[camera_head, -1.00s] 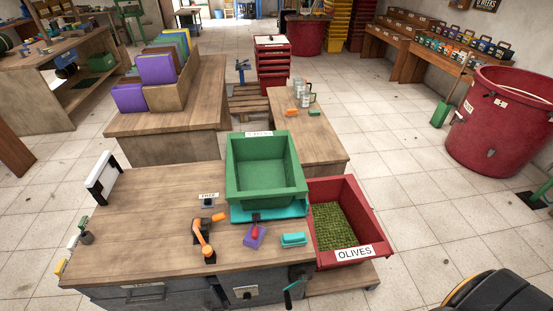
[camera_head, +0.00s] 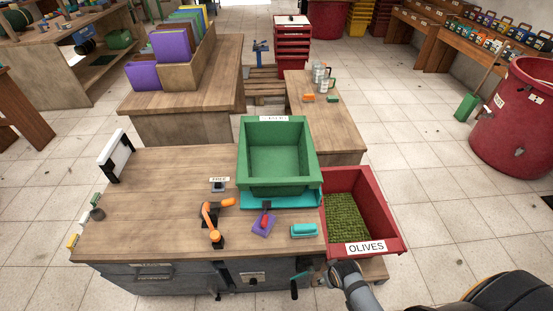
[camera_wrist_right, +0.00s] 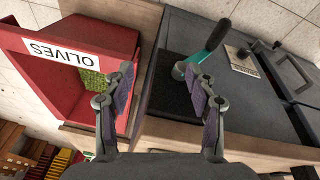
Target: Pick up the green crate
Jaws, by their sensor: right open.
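The green crate (camera_head: 279,184) is empty and stands on a teal tray (camera_head: 310,199) at the far right part of the wooden workbench, with a small label on its back rim. My right gripper (camera_wrist_right: 165,82) is open and empty in the right wrist view, its two fingers spread in front of the bench's dark side and the red OLIVES crate. In the head view my right arm (camera_head: 352,283) comes in at the bottom, just in front of the OLIVES crate, well short of the green crate. My left gripper does not show.
The red OLIVES crate (camera_head: 372,248) holds green olives and stands right of the bench. The bench's left part is mostly clear.

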